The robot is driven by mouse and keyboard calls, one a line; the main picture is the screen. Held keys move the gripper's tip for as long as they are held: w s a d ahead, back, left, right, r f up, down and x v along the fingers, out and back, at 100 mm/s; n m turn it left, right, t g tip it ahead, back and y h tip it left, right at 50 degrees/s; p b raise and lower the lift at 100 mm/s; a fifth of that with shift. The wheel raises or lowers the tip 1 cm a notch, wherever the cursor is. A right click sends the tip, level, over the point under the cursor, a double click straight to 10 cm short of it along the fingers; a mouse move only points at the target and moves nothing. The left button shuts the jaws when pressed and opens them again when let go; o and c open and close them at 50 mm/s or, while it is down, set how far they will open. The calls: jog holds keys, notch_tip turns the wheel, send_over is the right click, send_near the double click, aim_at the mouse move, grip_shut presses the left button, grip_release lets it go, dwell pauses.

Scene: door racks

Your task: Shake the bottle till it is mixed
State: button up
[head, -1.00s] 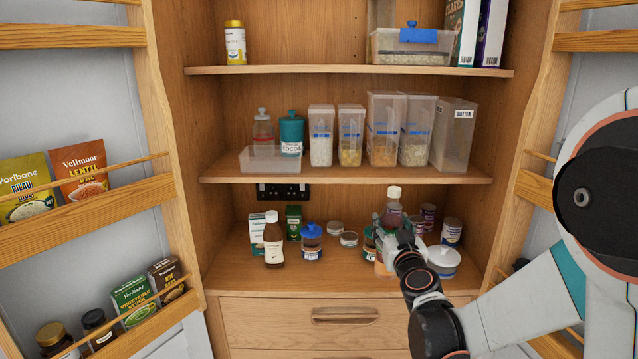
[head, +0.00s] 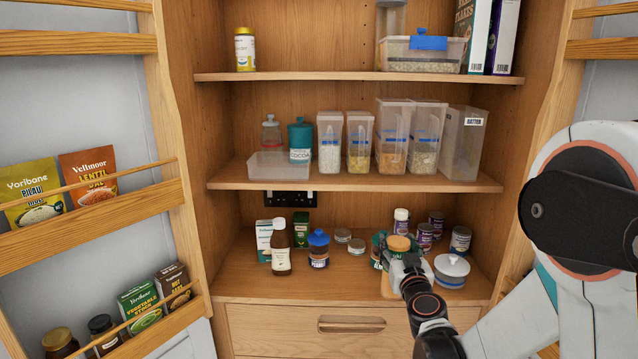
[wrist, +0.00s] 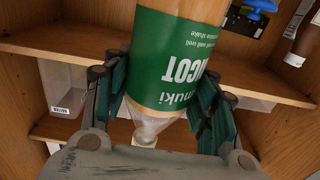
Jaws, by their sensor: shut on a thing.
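My gripper (wrist: 155,115) is shut around a bottle (wrist: 165,80) with a green label and pale orange contents. Its label reads partly "muki" and "ICOT", with "shake well" wording. In the wrist view its clear neck and pale cap (wrist: 145,138) point downward in the picture, and its other end runs out of the top. In the head view the bottle shows as a tan-orange round patch (head: 400,243) above my gripper (head: 402,262), over the lower shelf. It looks tilted, and my gripper hides part of it.
The lower shelf (head: 340,282) holds a brown bottle (head: 281,249), a blue-lidded jar (head: 318,250), several cans and a lidded white pot (head: 451,270) close right of my gripper. The middle shelf (head: 350,184) with plastic containers lies above. Open door racks flank both sides.

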aim_at(402, 236)
jog(key=r, duration=0.4)
jog(key=shift+s+r, duration=0.3)
jog(key=shift+s, duration=0.05)
jog(key=f, duration=0.6)
jog(key=shift+w+f, duration=0.35)
jog(key=shift+w, duration=0.05)
jog(key=r, duration=0.6)
jog(key=shift+s+r, duration=0.2)
jog(key=shift+s, duration=0.15)
jog(key=f, duration=0.6)
jog(key=shift+w+f, duration=0.25)
jog(key=shift+w, duration=0.1)
jog(key=shift+s+r, duration=0.25)
jog(key=shift+s, duration=0.05)
jog(key=shift+w+f, duration=0.1)
jog(key=shift+w, duration=0.05)
